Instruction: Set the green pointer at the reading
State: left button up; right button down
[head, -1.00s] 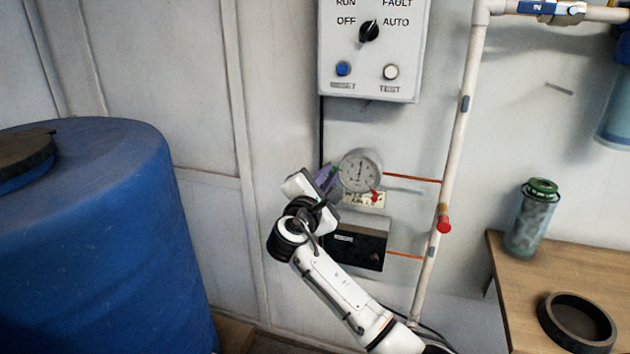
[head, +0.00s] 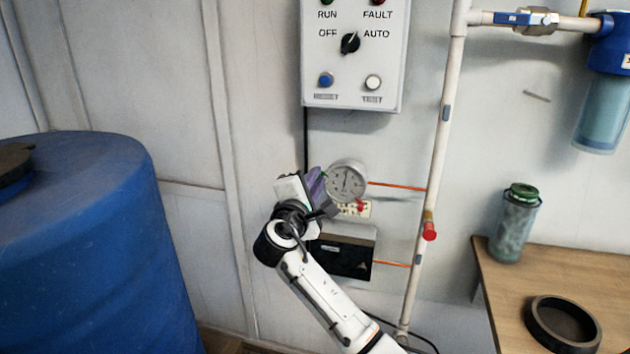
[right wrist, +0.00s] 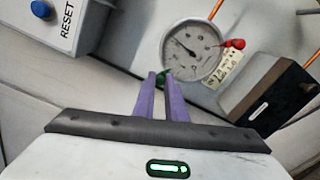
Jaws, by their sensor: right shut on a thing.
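A round pressure gauge (head: 346,181) with a white dial and dark needle is on the wall below the control box. It also shows in the right wrist view (right wrist: 194,50). The green pointer (right wrist: 164,74) sits at the gauge's rim, on the side facing my gripper. My right gripper (right wrist: 160,80) has purple fingers, close together with the green pointer between their tips. In the head view my right gripper (head: 317,184) is at the gauge's left edge, and the green pointer is hidden there. A red pointer (right wrist: 236,44) sits on the rim on another side. My left gripper is not in view.
The control box (head: 353,55) is above the gauge. A label (head: 352,209) and a dark box (head: 343,258) are below it. Orange tubes (head: 396,187) run to a white pipe (head: 437,160) with a red knob (head: 429,231). A blue barrel (head: 85,240) stands left; a wooden table (head: 500,300) stands right.

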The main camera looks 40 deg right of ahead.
jog(key=c, duration=1.8)
grip_release()
jog(key=shift+o, duration=0.2)
jog(key=shift+a, duration=0.1)
jog(key=v, duration=1)
jog(key=shift+s, duration=0.1)
